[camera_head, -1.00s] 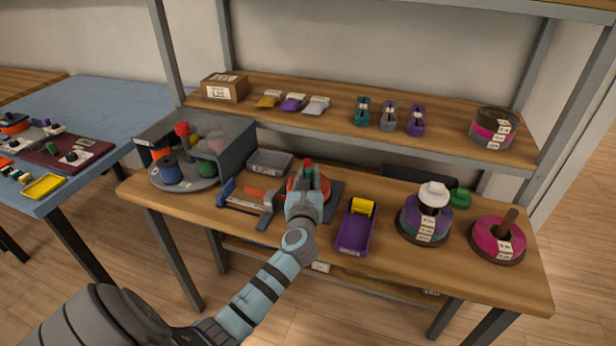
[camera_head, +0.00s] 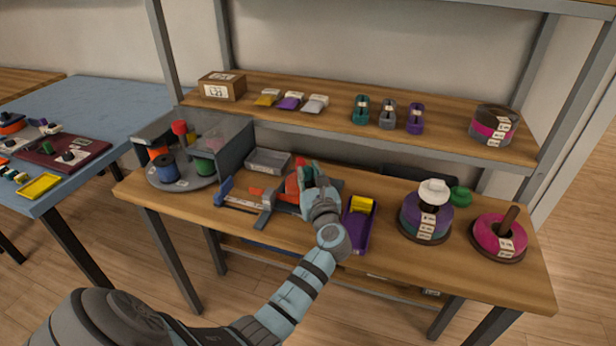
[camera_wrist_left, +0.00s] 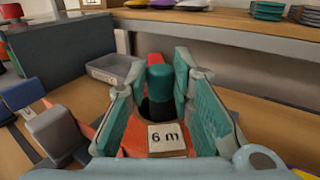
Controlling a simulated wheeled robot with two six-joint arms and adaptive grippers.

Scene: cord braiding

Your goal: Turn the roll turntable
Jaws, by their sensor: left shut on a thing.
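The round grey roll turntable (camera_head: 190,184) sits in a grey housing (camera_head: 240,148) at the left end of the bench. It carries a blue roll (camera_head: 163,168), a green roll (camera_head: 204,166) and an orange roll (camera_head: 158,152). A red knob (camera_head: 180,128) stands above them. My left gripper (camera_head: 309,172) is well to the right of the turntable, at a red device (camera_head: 292,188). In the left wrist view its fingers (camera_wrist_left: 160,88) are around a dark teal cylinder (camera_wrist_left: 160,80) behind a "6 m" label (camera_wrist_left: 166,137). My right gripper is out of view.
A grey tray (camera_head: 268,161) lies behind the red device, and a blue-ended fixture (camera_head: 245,203) to its left. A purple tray (camera_head: 360,224) is close on the right. Stacked rolls (camera_head: 426,215) and a magenta roll (camera_head: 499,236) stand farther right. A shelf (camera_head: 340,121) hangs over the back.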

